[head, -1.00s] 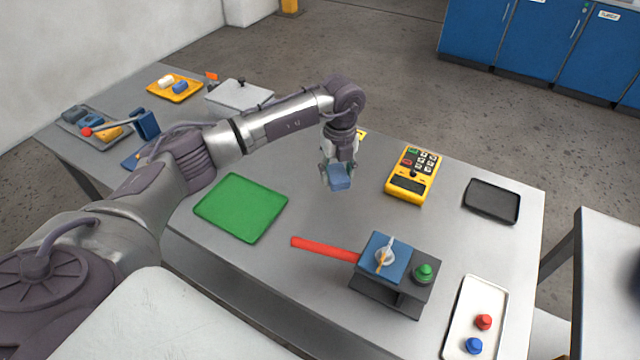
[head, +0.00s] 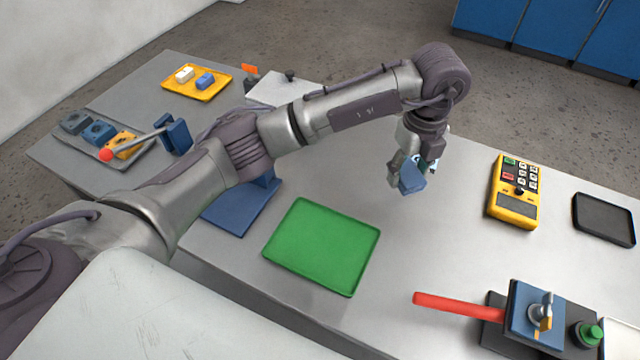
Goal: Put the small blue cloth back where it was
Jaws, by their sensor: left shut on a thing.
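My left gripper (head: 410,165) points down above the back middle of the grey table. It is shut on a small blue folded piece, which I take to be the small blue cloth (head: 412,179). The cloth hangs tilted at the fingertips, apparently clear of the tabletop. A yellow tray (head: 169,86) at the far left holds a white piece (head: 184,75) and another blue piece (head: 205,81). An empty green tray (head: 322,245) lies nearer, left of and below the gripper. My right gripper is not in view.
A yellow keypad device (head: 513,208) and a black tray (head: 604,218) lie to the right. A valve block with a red handle (head: 460,306) is at the front right. A grey tray with valve parts (head: 119,160) is at the left. My left arm hides part of a pale box (head: 290,90).

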